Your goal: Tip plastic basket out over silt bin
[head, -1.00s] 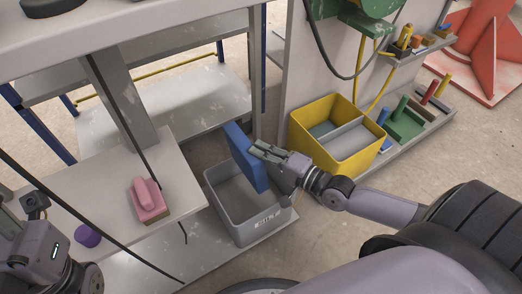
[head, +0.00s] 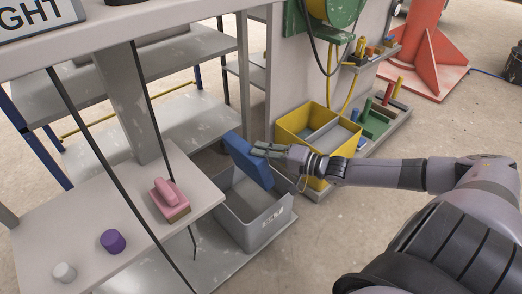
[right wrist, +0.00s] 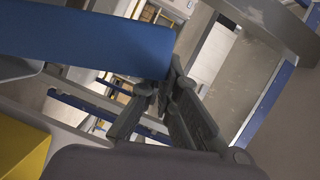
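The blue plastic basket (head: 247,160) is tipped on its side, seen as a slanted slab at the opening of the grey silt bin (head: 262,232). The bin's front label is only partly readable. My right gripper (head: 262,150) is at the basket's upper right edge, with its fingers closed on it. In the right wrist view the basket (right wrist: 90,42) reaches across to the fingertips (right wrist: 163,88). The inside of the basket is turned from sight, so its contents cannot be told. My left gripper is out of view.
A yellow divided bin (head: 312,147) stands behind my right wrist. A grey bench (head: 95,215) at left carries a pink block-shaped brush (head: 170,198), a purple piece (head: 113,241) and a white piece (head: 64,272). Open floor lies at right.

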